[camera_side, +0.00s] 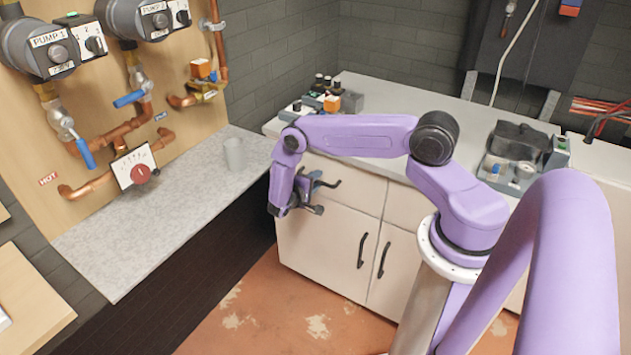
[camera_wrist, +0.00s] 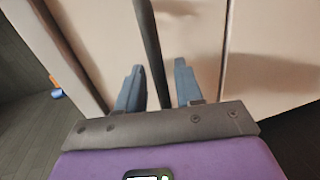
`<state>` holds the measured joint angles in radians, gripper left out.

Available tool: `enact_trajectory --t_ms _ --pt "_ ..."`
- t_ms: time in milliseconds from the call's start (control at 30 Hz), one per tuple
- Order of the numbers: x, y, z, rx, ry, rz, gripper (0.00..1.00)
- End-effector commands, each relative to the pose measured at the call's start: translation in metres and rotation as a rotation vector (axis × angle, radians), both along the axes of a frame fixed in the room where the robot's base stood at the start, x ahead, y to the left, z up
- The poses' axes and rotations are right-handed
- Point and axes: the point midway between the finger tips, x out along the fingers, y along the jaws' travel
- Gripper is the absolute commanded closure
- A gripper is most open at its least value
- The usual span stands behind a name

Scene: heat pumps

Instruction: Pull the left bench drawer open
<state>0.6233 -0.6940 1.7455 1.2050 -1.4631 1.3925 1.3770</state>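The left bench drawer (camera_side: 355,188) is a cream front at the top left of the white-topped bench, and it looks flush with the bench face. Its dark bar handle (camera_side: 331,184) is partly hidden by my gripper (camera_side: 312,195), which is at the drawer front. In the wrist view the pale drawer front (camera_wrist: 195,30) fills the top middle. The handle (camera_wrist: 150,40) runs down between the two blue-grey fingers of my gripper (camera_wrist: 158,80). The fingers are apart, with visible gaps beside the bar, which lies nearer the left finger.
Two cupboard doors with dark handles (camera_side: 363,250) are below the drawers. Small bottles and boxes (camera_side: 325,95) sit on the bench top. The floor before the bench is clear.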

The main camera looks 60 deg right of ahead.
Motion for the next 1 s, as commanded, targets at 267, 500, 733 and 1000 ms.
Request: enact_trajectory --t_ms 267,500,733,1000 --pt "0.000 -0.004 -0.001 0.000 0.000 0.000 0.64" --pt "0.000 -0.004 -0.001 0.000 0.000 0.000 1.00" --pt "0.000 0.000 0.000 -0.001 0.000 0.001 1.00" --pt "0.001 0.037 -0.001 -0.001 0.000 0.006 1.00"
